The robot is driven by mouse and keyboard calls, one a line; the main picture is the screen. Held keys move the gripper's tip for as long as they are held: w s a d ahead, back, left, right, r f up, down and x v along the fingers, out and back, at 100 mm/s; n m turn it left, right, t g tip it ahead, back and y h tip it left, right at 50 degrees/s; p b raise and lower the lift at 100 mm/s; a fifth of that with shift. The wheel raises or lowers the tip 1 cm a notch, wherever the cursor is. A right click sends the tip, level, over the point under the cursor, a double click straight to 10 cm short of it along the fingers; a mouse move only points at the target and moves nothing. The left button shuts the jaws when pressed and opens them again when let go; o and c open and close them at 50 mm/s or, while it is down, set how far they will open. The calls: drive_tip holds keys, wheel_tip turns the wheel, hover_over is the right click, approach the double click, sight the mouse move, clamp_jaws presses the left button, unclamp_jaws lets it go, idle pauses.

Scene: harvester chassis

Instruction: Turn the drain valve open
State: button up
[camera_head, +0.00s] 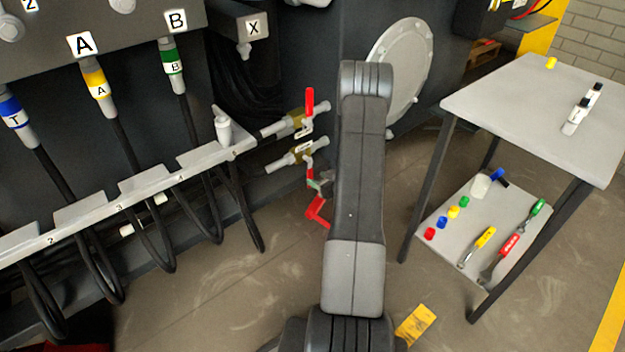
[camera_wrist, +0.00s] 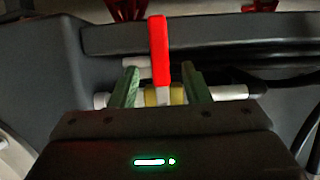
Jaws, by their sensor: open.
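Two valves with yellowish bodies and red lever handles stick out from the dark chassis in the head view. The upper valve's handle (camera_head: 309,100) points up. The lower valve (camera_head: 300,154) has its red handle (camera_head: 309,173) pointing down, close to my gripper (camera_head: 321,184). The labels on the valves are too small to read. In the wrist view, my gripper (camera_wrist: 160,70) is open, with one green finger on each side of a red handle (camera_wrist: 159,45). A gap shows on both sides of the handle. My arm partly hides the gripper in the head view.
A white hose rack (camera_head: 130,195) with hanging black hoses stands to the left. A round cover plate (camera_head: 402,70) is behind my arm. A grey table (camera_head: 535,105) with caps and tools on its lower shelf stands at right. Open floor lies between rack and table.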

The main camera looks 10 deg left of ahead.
sight(311, 176)
drive_tip(key=shift+x, duration=1.95)
clamp_jaws()
